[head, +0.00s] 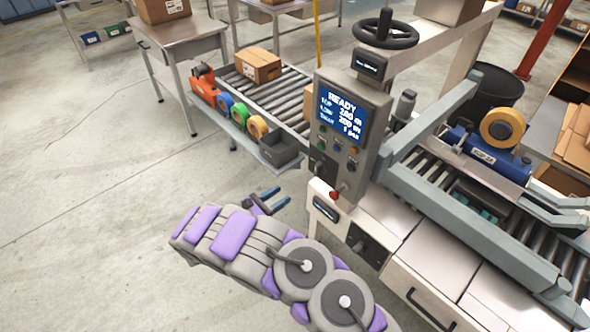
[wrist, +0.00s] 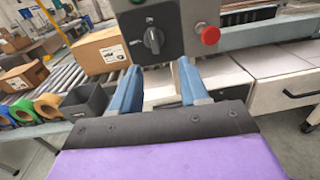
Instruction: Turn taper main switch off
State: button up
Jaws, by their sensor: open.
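The taper's grey control box (head: 373,105) stands right of centre in the head view, its screen reading READY. A dark rotary switch (wrist: 153,40) sits on a black plate low on the box, beside a red mushroom button (wrist: 209,35); the button also shows in the head view (head: 334,195). Another dark rotary switch (head: 361,246) is on the cabinet front below. I cannot tell which is the main switch. My gripper (head: 279,196) is open and empty, left of the machine; in the wrist view its fingers (wrist: 158,74) point toward the box, just below its rotary switch, apart from it.
A roller conveyor (head: 285,98) carries a cardboard box (head: 258,65). A side shelf holds tape rolls (head: 257,127), an orange dispenser (head: 203,84) and a grey bin (head: 278,149). Grey rails (head: 430,210) flank the taper's bed. Open concrete floor (head: 80,190) lies left.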

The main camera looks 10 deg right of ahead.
jog(key=a+f+n, duration=0.1)
jog(key=a+f, duration=0.1)
jog(key=a, duration=0.1)
send_near(316, 171)
jog(key=shift+t, duration=0.4)
jog(key=b+x, duration=0.1)
jog(key=x, duration=0.2)
jog(key=b+x, duration=0.1)
jog(key=x, duration=0.2)
jog(key=b+x, duration=0.1)
jog(key=x, duration=0.2)
jog(key=shift+s+d+f, duration=0.1)
jog(key=shift+d+f, duration=0.25)
jog(key=shift+a, duration=1.05)
jog(key=shift+c, duration=0.3)
jog(key=shift+d, duration=0.85)
jog(key=c, duration=0.6)
jog(key=shift+c, duration=0.8)
jog(key=shift+a, duration=0.2)
grip_shut()
